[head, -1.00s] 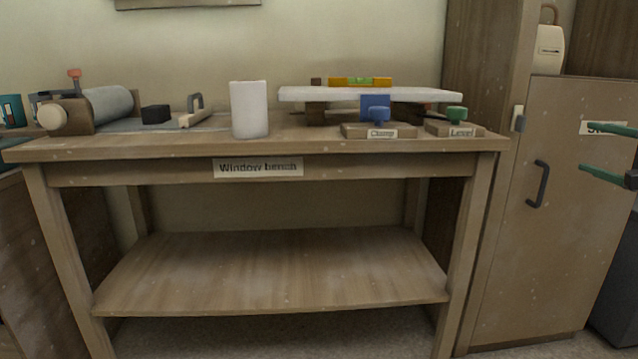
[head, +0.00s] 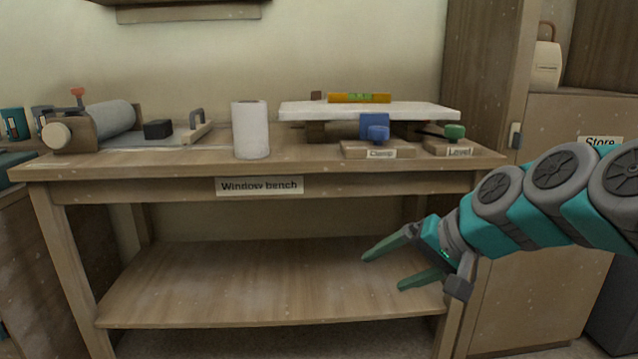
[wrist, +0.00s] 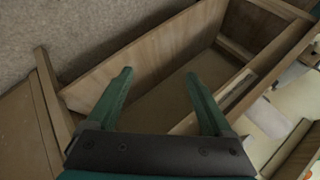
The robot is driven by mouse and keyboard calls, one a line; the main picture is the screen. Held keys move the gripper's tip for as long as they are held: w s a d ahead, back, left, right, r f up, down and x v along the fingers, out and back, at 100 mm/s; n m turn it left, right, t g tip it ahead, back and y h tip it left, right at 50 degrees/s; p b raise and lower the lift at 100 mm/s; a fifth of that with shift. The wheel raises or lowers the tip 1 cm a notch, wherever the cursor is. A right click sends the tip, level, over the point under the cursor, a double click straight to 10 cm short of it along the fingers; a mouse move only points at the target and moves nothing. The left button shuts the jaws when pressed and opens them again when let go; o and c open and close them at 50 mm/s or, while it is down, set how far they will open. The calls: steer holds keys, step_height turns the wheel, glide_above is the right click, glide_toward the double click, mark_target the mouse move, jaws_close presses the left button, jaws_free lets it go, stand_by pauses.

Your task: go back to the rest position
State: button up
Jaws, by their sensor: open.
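My gripper (head: 382,268) is open and empty in the head view. It hangs in front of the right part of the window bench (head: 130,169), below the bench top and level with the lower shelf, with my teal and grey arm reaching in from the right. In the wrist view my gripper (wrist: 160,85) shows two green fingers spread apart with nothing between them. The bench's lower shelf (wrist: 150,50) and the floor lie beyond the fingers.
On the bench stand a white cylinder (head: 250,130), a white board (head: 340,110) bearing an orange level (head: 358,98), a blue clamp knob (head: 377,133), a green knob (head: 454,131) and a roller (head: 108,117). The lower shelf (head: 230,280) is bare. A store cupboard (head: 548,115) stands at right.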

steer(key=s+a+f+n+g+h+p, duration=0.1)
steer(key=s+a+f+n+g+h, duration=0.15)
steer(key=s+f, duration=0.6)
steer(key=s+d+f+g+h+p, duration=0.1)
steer(key=s+d+f+g+h, duration=0.1)
steer(key=s, duration=0.7)
steer(key=s+d+f+n+g+h+p, duration=0.1)
steer(key=s+d+f+g+h, duration=0.1)
steer(key=s, duration=0.7)
step_height(320, 180, down, 3)
steer(key=shift+s+d+r+g, duration=0.15)
steer(key=shift+d+g, duration=0.6)
steer(key=shift+d, duration=0.05)
